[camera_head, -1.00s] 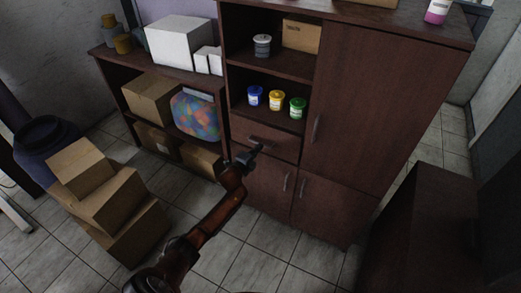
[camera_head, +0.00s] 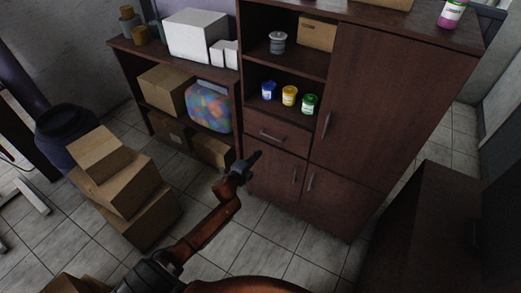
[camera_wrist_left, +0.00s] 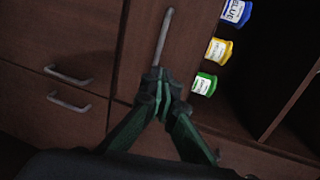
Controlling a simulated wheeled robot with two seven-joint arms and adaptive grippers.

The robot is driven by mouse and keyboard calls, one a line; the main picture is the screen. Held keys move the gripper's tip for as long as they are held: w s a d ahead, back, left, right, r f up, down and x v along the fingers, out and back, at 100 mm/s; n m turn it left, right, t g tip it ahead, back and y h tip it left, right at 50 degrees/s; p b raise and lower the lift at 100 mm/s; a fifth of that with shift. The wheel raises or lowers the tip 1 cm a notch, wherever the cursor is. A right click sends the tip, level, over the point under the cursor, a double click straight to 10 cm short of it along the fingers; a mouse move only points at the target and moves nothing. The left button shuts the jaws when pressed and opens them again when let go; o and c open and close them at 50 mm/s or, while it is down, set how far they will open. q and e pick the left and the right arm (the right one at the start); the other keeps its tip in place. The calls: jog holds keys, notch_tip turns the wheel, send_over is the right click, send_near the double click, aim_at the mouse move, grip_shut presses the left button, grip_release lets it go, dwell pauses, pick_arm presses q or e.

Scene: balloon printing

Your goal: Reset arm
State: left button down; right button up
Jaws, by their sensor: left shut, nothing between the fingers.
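My left gripper (camera_head: 254,158) is shut and empty. In the head view it is in front of the dark wooden cabinet (camera_head: 370,110), left of the drawer handle (camera_head: 270,136) and apart from it. In the left wrist view its fingertips (camera_wrist_left: 160,78) meet in front of the cabinet, near the end of a long bar handle (camera_wrist_left: 163,38) in the picture. My right gripper is not in view.
Blue (camera_head: 268,90), yellow (camera_head: 289,95) and green (camera_head: 309,103) paint pots stand in the open shelf. A bag of coloured balloons (camera_head: 209,107) lies on the left shelf. Stacked cardboard boxes (camera_head: 120,185) stand on the floor at left. Tiled floor is clear before the cabinet.

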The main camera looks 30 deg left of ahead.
pick_arm(q)
jog(key=shift+s+a, duration=0.1)
jog(key=shift+s, duration=0.25)
jog(key=s+f+n+g, duration=0.3)
jog(key=s+f, duration=0.6)
jog(key=f, duration=0.4)
jog(key=s+f+n+g, duration=0.2)
jog(key=s+f+n, duration=0.1)
jog(key=s+f, duration=0.8)
jog(key=s+f+n+g, duration=0.3)
jog(key=s+f, duration=0.4)
jog(key=f, duration=0.9)
jog(key=s+d+f+n+g, duration=0.2)
jog(key=s+f, duration=0.3)
jog(key=s, duration=0.8)
jog(key=s+d+f+n+g, duration=0.2)
jog(key=s+d+f, duration=0.3)
jog(key=s, duration=0.8)
jog(key=s+d+f+n+g, duration=0.3)
jog(key=s+f, duration=0.3)
jog(key=s, duration=0.7)
jog(key=shift+d, duration=0.65)
